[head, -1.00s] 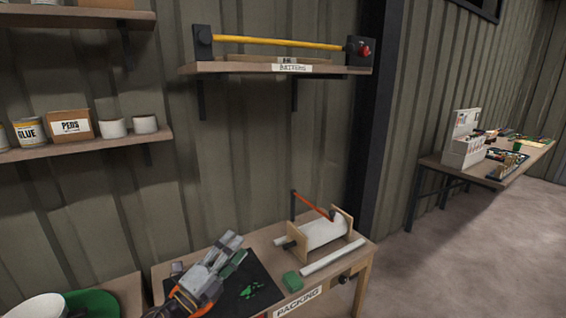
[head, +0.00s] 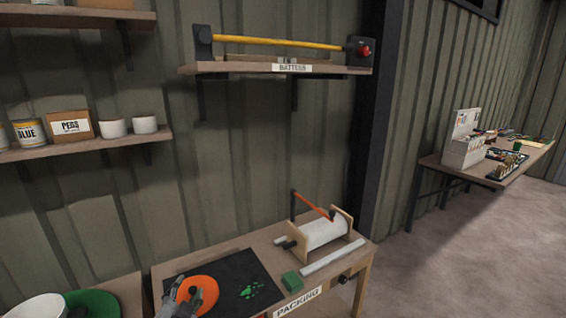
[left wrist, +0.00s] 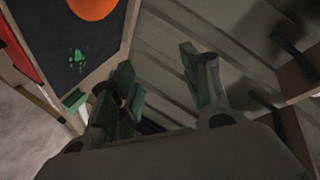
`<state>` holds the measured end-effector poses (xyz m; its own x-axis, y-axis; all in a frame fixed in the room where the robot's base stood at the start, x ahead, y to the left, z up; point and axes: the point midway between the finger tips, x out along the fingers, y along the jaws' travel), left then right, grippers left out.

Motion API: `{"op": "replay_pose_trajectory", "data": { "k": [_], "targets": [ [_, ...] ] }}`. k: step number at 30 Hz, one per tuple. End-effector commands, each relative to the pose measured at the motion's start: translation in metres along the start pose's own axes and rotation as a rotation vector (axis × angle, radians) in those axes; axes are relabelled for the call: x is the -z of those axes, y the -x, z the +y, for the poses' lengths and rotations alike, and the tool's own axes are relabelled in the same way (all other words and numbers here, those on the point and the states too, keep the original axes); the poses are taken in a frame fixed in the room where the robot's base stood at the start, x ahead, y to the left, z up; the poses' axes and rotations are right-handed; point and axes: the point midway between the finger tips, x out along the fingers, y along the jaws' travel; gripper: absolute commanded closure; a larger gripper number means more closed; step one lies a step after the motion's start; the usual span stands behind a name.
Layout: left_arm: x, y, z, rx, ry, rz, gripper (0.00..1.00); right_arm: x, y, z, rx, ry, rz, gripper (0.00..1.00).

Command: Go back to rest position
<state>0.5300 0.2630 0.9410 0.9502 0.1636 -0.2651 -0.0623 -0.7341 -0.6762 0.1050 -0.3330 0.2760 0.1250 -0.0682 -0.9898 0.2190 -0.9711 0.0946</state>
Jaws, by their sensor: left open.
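My left gripper (head: 182,296) is low in the head view, at the front left edge of the packing bench (head: 230,262). In the left wrist view its two green-padded fingers (left wrist: 163,88) stand apart with nothing between them. An orange disc (head: 205,288) lies on the black mat (head: 232,271) just beyond the gripper, which partly covers it in the head view. The disc also shows at the top of the left wrist view (left wrist: 93,7). My right gripper is not in view.
A white roll on a wooden stand (head: 322,232) is behind. A green bowl (head: 95,303) stands at left. Shelves (head: 90,146) line the wall. Floor (head: 470,250) at right is clear.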

Motion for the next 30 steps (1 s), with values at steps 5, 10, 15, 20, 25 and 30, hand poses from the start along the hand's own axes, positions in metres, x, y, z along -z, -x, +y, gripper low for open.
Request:
{"op": "replay_pose_trajectory", "data": {
  "k": [5,10,15,20,25,30],
  "targets": [
    [-0.040,0.018,0.026,-0.100,0.121,-0.178,0.53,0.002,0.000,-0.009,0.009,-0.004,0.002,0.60],
    [-0.073,0.043,0.053,-0.204,0.222,-0.343,0.53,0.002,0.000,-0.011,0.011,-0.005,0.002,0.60],
    [-0.099,0.075,0.082,-0.318,0.308,-0.504,0.53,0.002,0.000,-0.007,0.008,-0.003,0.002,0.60],
    [-0.115,0.104,0.103,-0.411,0.365,-0.622,0.53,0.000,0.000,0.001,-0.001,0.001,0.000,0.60],
    [-0.124,0.127,0.118,-0.480,0.399,-0.706,0.53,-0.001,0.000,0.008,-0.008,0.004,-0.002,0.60],
    [-0.129,0.145,0.128,-0.535,0.424,-0.768,0.53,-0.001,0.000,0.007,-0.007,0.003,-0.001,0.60]
  ]
}}
